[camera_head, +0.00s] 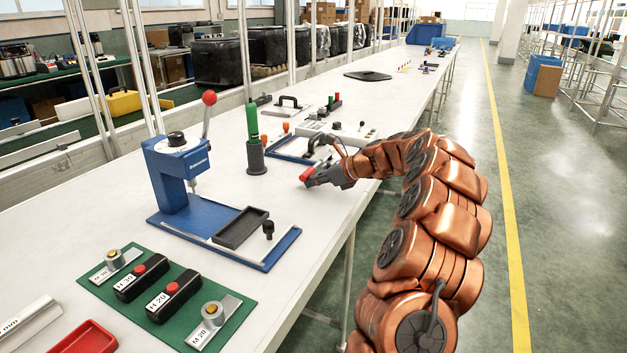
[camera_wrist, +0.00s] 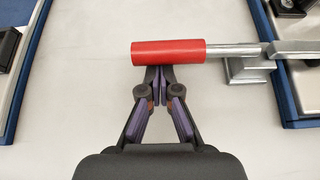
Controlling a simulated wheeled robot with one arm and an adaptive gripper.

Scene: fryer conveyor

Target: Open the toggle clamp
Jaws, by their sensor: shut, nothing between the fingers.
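The toggle clamp's red handle (camera_wrist: 168,52) lies across the upper middle of the wrist view. Its metal rod (camera_wrist: 235,51) runs right to a grey metal bracket (camera_wrist: 248,69) and bar at the edge of a blue-trimmed fixture (camera_wrist: 293,105). My gripper (camera_wrist: 160,72) is shut and empty. Its fingertips reach the near side of the handle and partly pass behind it in the picture; I cannot tell whether they touch. In the head view the red handle (camera_head: 307,173) shows at the tip of my gripper (camera_head: 314,176), and the clamp body is hidden.
A blue press stand (camera_head: 177,170) stands left of my gripper, with a green-handled tool in a dark holder (camera_head: 256,157) between them. A green mat (camera_head: 232,310) with labelled blocks lies nearer. Another blue-edged fixture (camera_wrist: 28,60) borders the wrist view's left. White tabletop is clear between.

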